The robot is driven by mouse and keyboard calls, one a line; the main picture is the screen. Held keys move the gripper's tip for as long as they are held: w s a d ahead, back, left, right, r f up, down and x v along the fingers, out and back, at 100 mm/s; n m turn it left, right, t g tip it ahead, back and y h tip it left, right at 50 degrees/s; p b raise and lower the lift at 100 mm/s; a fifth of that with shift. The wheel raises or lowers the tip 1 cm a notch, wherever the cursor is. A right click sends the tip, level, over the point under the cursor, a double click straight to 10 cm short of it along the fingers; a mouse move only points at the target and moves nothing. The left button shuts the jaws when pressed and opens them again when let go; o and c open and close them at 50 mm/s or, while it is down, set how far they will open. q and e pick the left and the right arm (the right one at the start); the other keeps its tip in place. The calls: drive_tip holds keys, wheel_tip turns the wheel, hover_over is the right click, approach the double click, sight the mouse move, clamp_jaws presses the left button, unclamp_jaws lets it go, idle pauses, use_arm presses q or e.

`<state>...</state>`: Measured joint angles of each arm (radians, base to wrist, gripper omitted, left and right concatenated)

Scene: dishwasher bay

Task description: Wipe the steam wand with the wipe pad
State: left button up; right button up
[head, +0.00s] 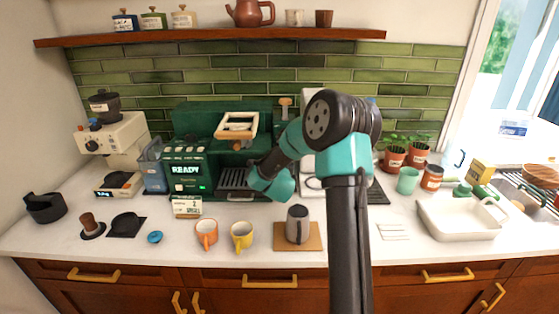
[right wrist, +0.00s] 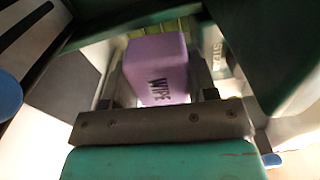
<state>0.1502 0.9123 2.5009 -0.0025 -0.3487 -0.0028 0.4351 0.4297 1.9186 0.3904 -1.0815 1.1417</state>
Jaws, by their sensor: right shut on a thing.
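My right gripper (head: 256,171) reaches in to the front of the green espresso machine (head: 190,150), near its right side. In the right wrist view my right gripper (right wrist: 158,92) is shut on a purple wipe pad (right wrist: 160,65) with dark lettering, held between the two fingers. The pad cannot be made out in the head view. The steam wand cannot be clearly picked out in either view; my arm covers that side of the machine in the head view. A partly hidden label starting "STE" (right wrist: 215,52) shows beyond the right finger in the wrist view. My left gripper is not in view.
An orange mug (head: 206,234), a yellow mug (head: 242,236) and a metal pitcher (head: 298,224) on a wooden board (head: 284,243) stand in front of the machine. A grinder (head: 112,140) is at left, a white tray (head: 463,222) at right. Counter around the white cards (head: 393,231) is mostly clear.

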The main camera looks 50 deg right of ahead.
drive_tip(key=shift+w+d, duration=0.25)
drive_tip(key=shift+d, duration=0.05)
drive_tip(key=s+d, duration=0.2)
drive_tip(key=s, duration=0.1)
drive_tip(key=shift+d, duration=0.3)
idle(0.4)
drive_tip(key=shift+d, duration=0.1)
idle(0.4)
drive_tip(key=shift+w, duration=0.1)
drive_tip(key=shift+w+a, duration=1.4)
drive_tip(key=shift+a, duration=0.1)
drive_tip(key=v, duration=0.6)
